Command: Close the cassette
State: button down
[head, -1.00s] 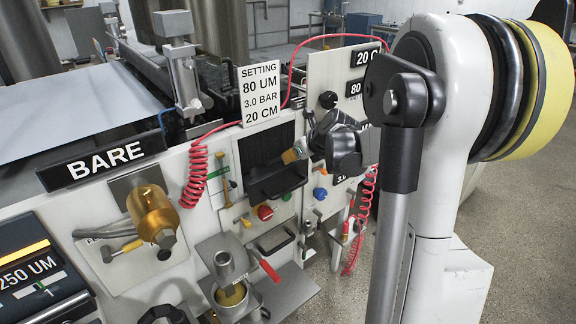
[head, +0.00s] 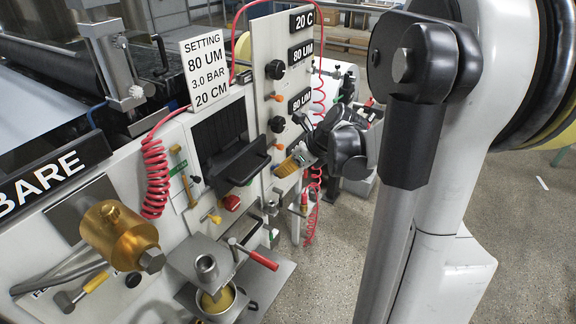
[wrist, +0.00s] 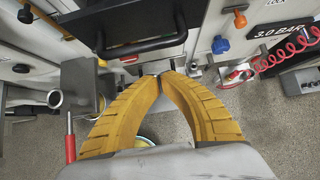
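The cassette is the black drawer-like unit (head: 240,162) in the machine's front panel, below the setting sign. Its front part with the handle stands out from the dark opening (head: 221,130). In the wrist view the black cassette front and its bar handle (wrist: 148,46) are at the top, just beyond the fingertips. My gripper (head: 282,172) is to the right of the cassette in the head view, apart from it. In the wrist view its yellow fingers (wrist: 162,76) come together at the tips, with nothing seen between them.
A red-handled lever (head: 262,259) and a metal cup (head: 218,298) are below the cassette. A brass cylinder (head: 118,235) sticks out at the left. Red coiled hoses (head: 153,178) hang nearby. Open floor (head: 510,240) lies to the right.

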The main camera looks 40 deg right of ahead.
aim_at(250, 167)
jog(key=w, duration=0.1)
jog(key=w+a, duration=0.1)
jog(key=w+f+b, duration=0.1)
jog(key=w, duration=0.1)
jog(key=shift+a, duration=0.2)
jog(key=w, duration=0.1)
jog(key=w+a, duration=0.1)
jog(key=w, duration=0.1)
jog(key=w+a, duration=0.1)
jog(key=w, duration=0.1)
jog(key=shift+f, duration=0.1)
jog(key=shift+d, duration=0.1)
